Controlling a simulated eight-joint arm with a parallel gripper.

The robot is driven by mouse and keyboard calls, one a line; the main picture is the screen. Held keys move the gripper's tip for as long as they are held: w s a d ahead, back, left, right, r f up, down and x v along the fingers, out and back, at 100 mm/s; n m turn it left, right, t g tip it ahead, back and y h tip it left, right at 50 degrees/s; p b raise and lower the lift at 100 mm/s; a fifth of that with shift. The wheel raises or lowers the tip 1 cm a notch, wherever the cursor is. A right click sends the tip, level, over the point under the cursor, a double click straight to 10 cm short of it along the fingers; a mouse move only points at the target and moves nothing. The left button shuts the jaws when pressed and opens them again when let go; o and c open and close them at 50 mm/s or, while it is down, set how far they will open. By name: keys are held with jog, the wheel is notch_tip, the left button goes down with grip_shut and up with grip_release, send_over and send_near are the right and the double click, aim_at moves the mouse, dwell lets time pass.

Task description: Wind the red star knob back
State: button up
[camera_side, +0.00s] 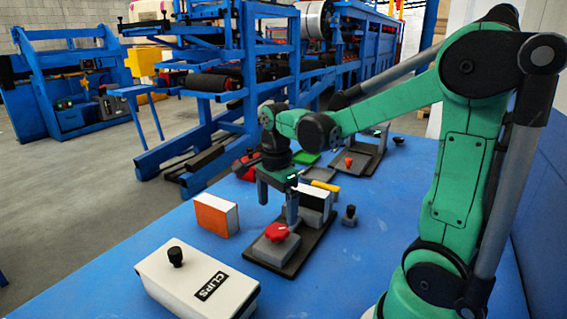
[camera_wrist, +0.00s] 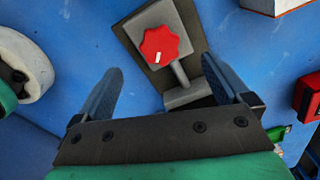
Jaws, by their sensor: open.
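The red star knob (camera_side: 277,231) sits on a grey block on a dark base plate (camera_side: 262,255) on the blue table. In the wrist view the knob (camera_wrist: 160,44) shows from above, with a white mark on its lower edge. My gripper (camera_side: 277,205) is above the table, behind the knob in the side view, with its fingers pointing down. In the wrist view my gripper (camera_wrist: 160,82) is open, its two fingers wide apart and empty. The knob lies beyond the fingertips, apart from them.
A white CLIPS box (camera_side: 190,285) with a black knob stands at the front. An orange and white block (camera_side: 215,214) stands left of the plate. A small dark grey knobbed piece (camera_side: 350,215) stands at right. Other small panels lie farther back. Blue table between them is bare.

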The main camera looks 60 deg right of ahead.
aim_at(277, 229)
jog(key=shift+f, duration=2.65)
jog(key=c, duration=1.3)
